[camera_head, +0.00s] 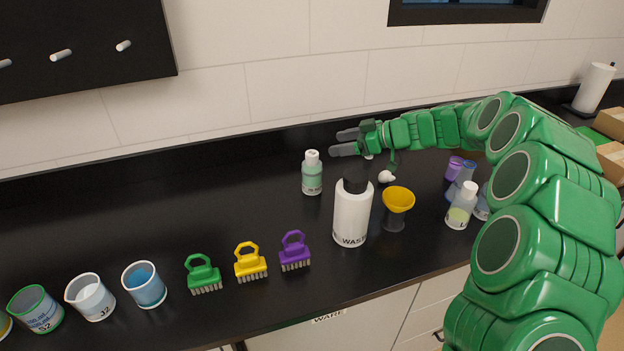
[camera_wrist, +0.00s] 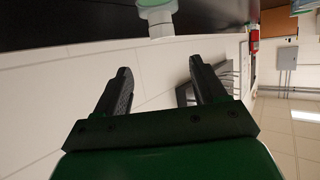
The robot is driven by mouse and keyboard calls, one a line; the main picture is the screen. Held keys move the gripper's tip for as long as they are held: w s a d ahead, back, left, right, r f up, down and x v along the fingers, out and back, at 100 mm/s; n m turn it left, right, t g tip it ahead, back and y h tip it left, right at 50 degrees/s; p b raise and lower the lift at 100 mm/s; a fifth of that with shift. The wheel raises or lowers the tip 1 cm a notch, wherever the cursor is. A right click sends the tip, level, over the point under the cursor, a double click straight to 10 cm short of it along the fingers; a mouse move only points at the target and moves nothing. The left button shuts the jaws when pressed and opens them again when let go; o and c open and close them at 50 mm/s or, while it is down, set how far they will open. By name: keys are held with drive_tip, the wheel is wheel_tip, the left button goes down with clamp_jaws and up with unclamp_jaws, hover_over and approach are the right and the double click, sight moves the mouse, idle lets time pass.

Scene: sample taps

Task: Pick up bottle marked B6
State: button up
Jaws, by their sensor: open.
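A small bottle (camera_head: 312,178) with pale green contents and a white cap stands upright on the black counter, left of the white waste bottle. Its marking is too small to read, so I cannot tell if it says B6. My gripper (camera_head: 341,143) is open and empty, above and to the right of this bottle, fingers pointing left. In the wrist view, a pale green bottle with a white cap (camera_wrist: 158,14) is at the top edge, beyond the open fingertips (camera_wrist: 160,70) and apart from them. Another white-capped bottle (camera_head: 461,207) with yellow-green contents stands to the right, its label partly legible.
A white waste bottle (camera_head: 352,213) with a black cap and a yellow funnel (camera_head: 397,200) stand in front of my gripper. Green, yellow and purple brushes (camera_head: 294,252) and several labelled cups (camera_head: 146,285) line the front left. The counter left of the small bottle is clear.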

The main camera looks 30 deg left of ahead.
sight(317, 164)
drive_tip(key=a+f, duration=0.2)
drive_tip(key=s+a+f, duration=0.1)
drive_tip(key=a+f, duration=0.2)
drive_tip(key=a, duration=0.1)
drive_tip(key=shift+s+f, duration=0.25)
drive_tip(key=shift+f, duration=0.15)
drive_tip(key=shift+a+f, duration=0.15)
drive_tip(key=shift+a, duration=0.3)
drive_tip(key=shift+c, duration=0.3)
clamp_jaws()
